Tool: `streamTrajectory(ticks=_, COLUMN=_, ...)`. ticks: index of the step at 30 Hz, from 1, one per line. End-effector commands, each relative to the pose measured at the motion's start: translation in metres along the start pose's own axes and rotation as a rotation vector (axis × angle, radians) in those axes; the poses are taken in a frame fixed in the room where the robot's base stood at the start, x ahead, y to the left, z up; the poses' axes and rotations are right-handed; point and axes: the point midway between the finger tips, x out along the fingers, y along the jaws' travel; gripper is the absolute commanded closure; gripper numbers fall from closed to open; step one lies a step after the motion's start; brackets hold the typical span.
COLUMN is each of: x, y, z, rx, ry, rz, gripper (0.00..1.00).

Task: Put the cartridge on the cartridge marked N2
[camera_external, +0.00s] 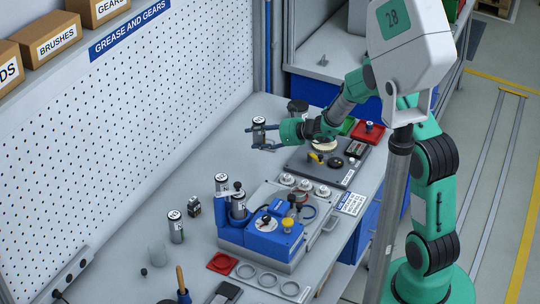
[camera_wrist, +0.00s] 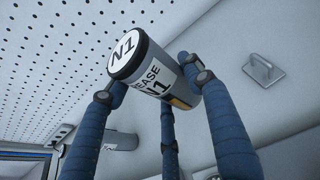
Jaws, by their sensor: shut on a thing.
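My gripper (camera_external: 263,141) is shut on a grey cartridge (camera_external: 259,123), held above the bench near the pegboard. In the wrist view the blue fingers of my gripper (camera_wrist: 155,85) close around this cartridge (camera_wrist: 150,68), whose cap reads N1 and whose side label reads GREASE N1. In the outside view a similar cartridge (camera_external: 176,228) stands alone on the bench at lower left. Two more stand at the blue machine, one at the back (camera_external: 222,184) and one in front of it (camera_external: 238,205). Their marks are too small to read, so I cannot tell which is N2.
The blue machine (camera_external: 262,238) with a yellow knob fills the middle of the bench. Bench left of my gripper is clear.

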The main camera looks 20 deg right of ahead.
Motion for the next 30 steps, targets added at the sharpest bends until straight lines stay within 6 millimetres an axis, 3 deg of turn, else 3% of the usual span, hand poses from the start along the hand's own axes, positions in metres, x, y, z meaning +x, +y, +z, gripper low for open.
streamTrajectory(ticks=8, x=-0.002, y=0.007, z=0.004, rx=-0.003, ry=-0.002, rz=0.003, gripper=0.82)
streamTrajectory(ticks=14, x=-0.010, y=0.030, z=0.011, rx=-0.007, ry=-0.003, rz=0.014, gripper=0.82)
streamTrajectory(ticks=30, x=-0.064, y=0.153, z=0.031, rx=-0.028, ry=-0.003, rz=0.074, gripper=0.82)
